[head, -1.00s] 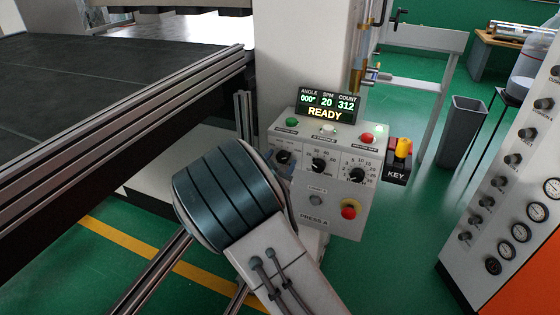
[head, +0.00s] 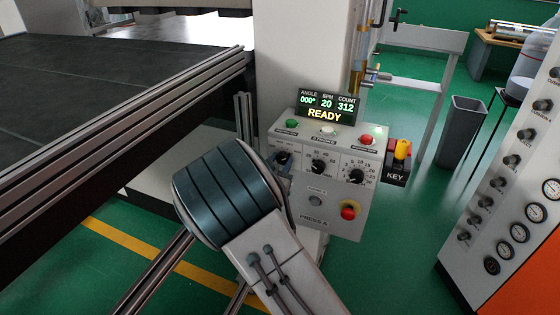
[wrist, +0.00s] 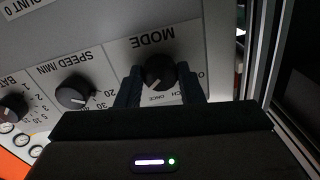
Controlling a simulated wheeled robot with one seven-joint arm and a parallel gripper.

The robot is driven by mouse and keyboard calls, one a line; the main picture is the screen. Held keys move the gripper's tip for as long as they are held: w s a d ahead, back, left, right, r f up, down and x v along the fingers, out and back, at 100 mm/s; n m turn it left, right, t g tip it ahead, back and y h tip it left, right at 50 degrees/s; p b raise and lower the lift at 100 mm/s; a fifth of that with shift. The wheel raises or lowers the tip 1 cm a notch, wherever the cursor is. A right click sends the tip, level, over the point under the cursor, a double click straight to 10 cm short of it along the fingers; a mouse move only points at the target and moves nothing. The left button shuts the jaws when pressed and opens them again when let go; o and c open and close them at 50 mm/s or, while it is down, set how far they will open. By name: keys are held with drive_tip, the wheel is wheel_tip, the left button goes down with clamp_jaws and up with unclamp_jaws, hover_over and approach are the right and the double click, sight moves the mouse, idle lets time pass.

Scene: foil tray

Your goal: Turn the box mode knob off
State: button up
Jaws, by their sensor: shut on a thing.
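The control box (head: 330,205) is a grey panel labelled PRESS A, with a display reading READY on top. The black mode knob (wrist: 159,71) is under the word MODE, which appears upside down in the wrist view. My gripper (wrist: 160,82) has one dark finger on each side of this knob and is shut on it. A white mark shows on the knob's lower left side, near lettering that is partly covered.
Beside the mode knob are the speed knob (head: 319,166) and another dial (head: 356,176). A red stop button (head: 350,210) sits below, and a yellow key switch (head: 402,149) is at right. Green (head: 292,125) and red (head: 366,139) buttons line the sloped top.

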drive_tip(key=n+p, duration=0.4)
drive_tip(key=n, duration=0.2)
drive_tip(key=shift+r, duration=0.2)
drive_tip(key=n+p, duration=0.4)
drive_tip(key=n, duration=0.1)
drive_tip(key=shift+g, duration=0.3)
drive_tip(key=n+p, duration=0.3)
drive_tip(key=n, duration=0.2)
drive_tip(key=shift+a+n, duration=0.1)
drive_tip(key=shift+n, duration=0.2)
drive_tip(key=n+p, duration=0.2)
drive_tip(key=n, duration=0.3)
drive_tip(key=shift+f+h, duration=0.15)
drive_tip(key=shift+h, duration=0.25)
drive_tip(key=shift+n, duration=0.4)
drive_tip(key=o, duration=1)
